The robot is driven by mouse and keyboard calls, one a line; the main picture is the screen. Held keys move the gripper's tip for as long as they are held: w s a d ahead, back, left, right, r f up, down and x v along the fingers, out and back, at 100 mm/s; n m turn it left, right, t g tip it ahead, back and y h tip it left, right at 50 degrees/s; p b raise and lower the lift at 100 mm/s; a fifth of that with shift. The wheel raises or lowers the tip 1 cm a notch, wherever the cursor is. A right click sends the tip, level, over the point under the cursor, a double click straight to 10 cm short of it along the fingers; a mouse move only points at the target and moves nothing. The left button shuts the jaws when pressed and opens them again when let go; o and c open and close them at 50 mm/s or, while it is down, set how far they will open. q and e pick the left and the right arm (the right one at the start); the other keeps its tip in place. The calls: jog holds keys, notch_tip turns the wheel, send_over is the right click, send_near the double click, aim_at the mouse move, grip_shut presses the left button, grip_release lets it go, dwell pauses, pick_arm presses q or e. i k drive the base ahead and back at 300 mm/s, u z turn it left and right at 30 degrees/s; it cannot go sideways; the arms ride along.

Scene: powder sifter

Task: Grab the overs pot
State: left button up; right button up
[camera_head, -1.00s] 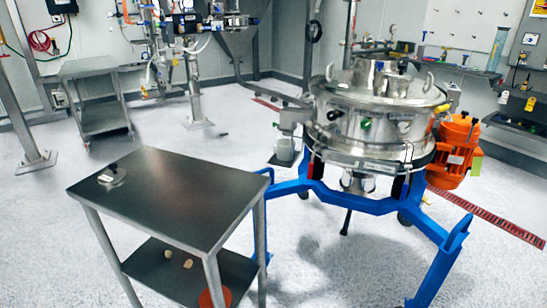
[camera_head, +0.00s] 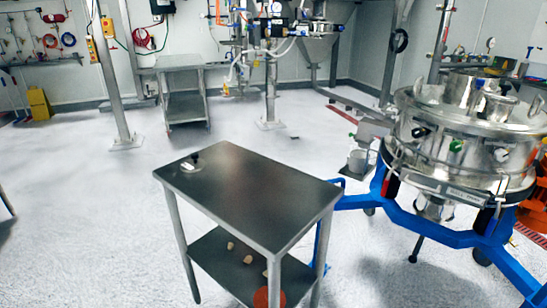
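A small grey pot (camera_head: 359,160), which looks like the overs pot, is below the side chute (camera_head: 370,132) of the steel sifter (camera_head: 465,140). It is on the sifter's left side, by the blue frame (camera_head: 405,212). It is small in view, and I cannot tell what it rests on or whether anything is in it. Neither of my grippers is in view.
A dark-topped steel table (camera_head: 250,195) stands in front, left of the sifter. A flat disc with a black knob (camera_head: 193,164) lies on it. Its lower shelf (camera_head: 215,260) holds small pale pieces and an orange-red object (camera_head: 268,298). Floor left of the table is clear.

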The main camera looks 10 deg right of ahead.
aim_at(356, 160)
jog(key=u, duration=1.4)
jog(key=i, duration=4.25)
jog(key=z, duration=2.6)
jog(key=i, duration=3.25)
jog(key=z, duration=2.7)
